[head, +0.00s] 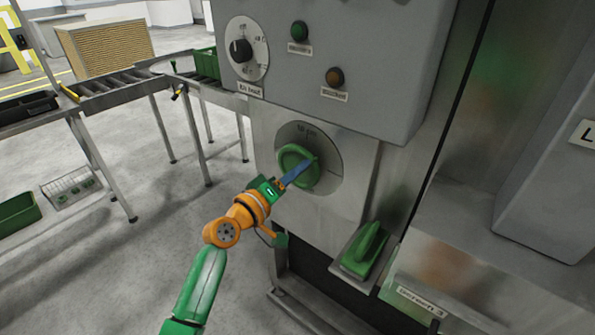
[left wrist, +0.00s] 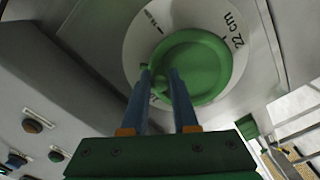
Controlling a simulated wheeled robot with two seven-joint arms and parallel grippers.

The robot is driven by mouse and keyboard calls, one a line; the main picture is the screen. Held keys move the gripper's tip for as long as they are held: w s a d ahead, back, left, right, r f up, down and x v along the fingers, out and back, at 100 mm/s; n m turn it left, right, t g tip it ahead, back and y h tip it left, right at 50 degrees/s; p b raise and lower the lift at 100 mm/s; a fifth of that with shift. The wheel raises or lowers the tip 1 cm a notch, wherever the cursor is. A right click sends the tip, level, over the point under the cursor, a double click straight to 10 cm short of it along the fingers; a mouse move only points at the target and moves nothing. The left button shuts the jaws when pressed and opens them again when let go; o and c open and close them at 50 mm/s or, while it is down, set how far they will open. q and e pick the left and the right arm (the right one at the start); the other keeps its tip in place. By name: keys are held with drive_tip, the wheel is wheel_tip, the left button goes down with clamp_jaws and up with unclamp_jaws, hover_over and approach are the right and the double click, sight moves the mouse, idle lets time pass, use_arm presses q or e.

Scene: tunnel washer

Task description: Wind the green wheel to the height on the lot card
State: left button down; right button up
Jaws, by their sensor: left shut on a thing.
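The green wheel (head: 296,168) sits on a round pale dial plate on the front of the grey machine. It also shows in the left wrist view (left wrist: 205,62), where the plate (left wrist: 237,22) behind it carries a "22 cm" mark and smaller text I cannot read. My left gripper (head: 306,166) is shut on the wheel, its blue fingers (left wrist: 160,78) at the wheel's near side in the left wrist view. The fingers hide part of the wheel. I cannot make out a lot card. My right gripper is not in view.
Above the wheel are a black selector knob (head: 241,50), a green button (head: 299,31) and an orange button (head: 335,77). A green handled object (head: 365,249) rests on a small ledge at lower right. A roller conveyor (head: 120,92) stands at left.

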use_arm(q)
drive_tip(key=shift+r, duration=0.25)
drive_tip(key=c, duration=0.8)
unclamp_jaws()
drive_tip(key=shift+o, duration=0.6)
drive_tip(key=shift+f, duration=0.15)
